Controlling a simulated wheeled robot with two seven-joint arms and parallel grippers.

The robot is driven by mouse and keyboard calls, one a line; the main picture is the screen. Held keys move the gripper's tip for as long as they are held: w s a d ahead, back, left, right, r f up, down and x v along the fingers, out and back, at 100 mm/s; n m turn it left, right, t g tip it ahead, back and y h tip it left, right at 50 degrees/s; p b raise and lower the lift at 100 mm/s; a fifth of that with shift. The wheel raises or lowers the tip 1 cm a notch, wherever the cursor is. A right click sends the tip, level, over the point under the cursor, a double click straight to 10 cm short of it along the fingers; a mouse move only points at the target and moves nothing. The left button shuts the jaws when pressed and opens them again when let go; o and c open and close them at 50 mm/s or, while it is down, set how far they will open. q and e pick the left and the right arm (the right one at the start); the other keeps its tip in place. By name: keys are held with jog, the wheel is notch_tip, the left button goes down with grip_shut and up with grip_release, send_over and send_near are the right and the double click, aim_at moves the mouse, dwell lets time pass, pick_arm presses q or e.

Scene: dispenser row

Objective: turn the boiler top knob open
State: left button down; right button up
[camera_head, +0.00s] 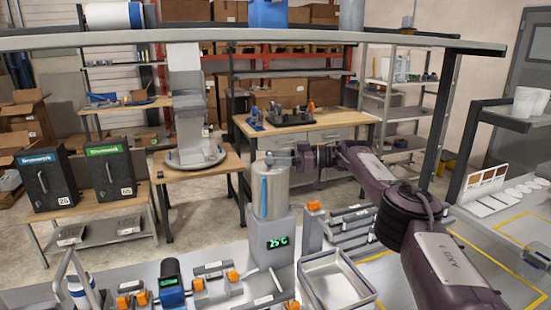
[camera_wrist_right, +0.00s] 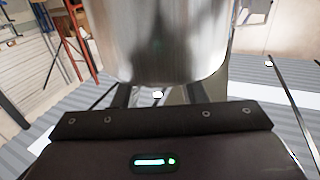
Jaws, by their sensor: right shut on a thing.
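The boiler (camera_head: 270,192) is a steel cylinder with a blue strip, upright on a grey base (camera_head: 270,244) whose green display reads 25°C. A grey top knob (camera_head: 279,158) sits at its upper end. My right gripper (camera_head: 297,157) reaches in from the right at that height and is shut on the knob. In the right wrist view, the steel cylinder (camera_wrist_right: 160,40) fills the upper middle. My right gripper (camera_wrist_right: 158,95) shows below it, with its fingertips and the knob hidden behind the steel. My left gripper is not in view.
A metal tray (camera_head: 340,262) stands open at the boiler's lower right. A blue-and-black device (camera_head: 171,283) and small orange-topped parts stand on the bench to its left. A shelf beam (camera_head: 200,36) crosses above. Two black boxes (camera_head: 46,180) stand on a side table at left.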

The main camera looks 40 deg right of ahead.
jog(key=o, duration=1)
jog(key=b+v, duration=0.3)
jog(key=v, duration=0.4)
jog(key=shift+s+d, duration=0.2)
jog(key=shift+d, duration=0.1)
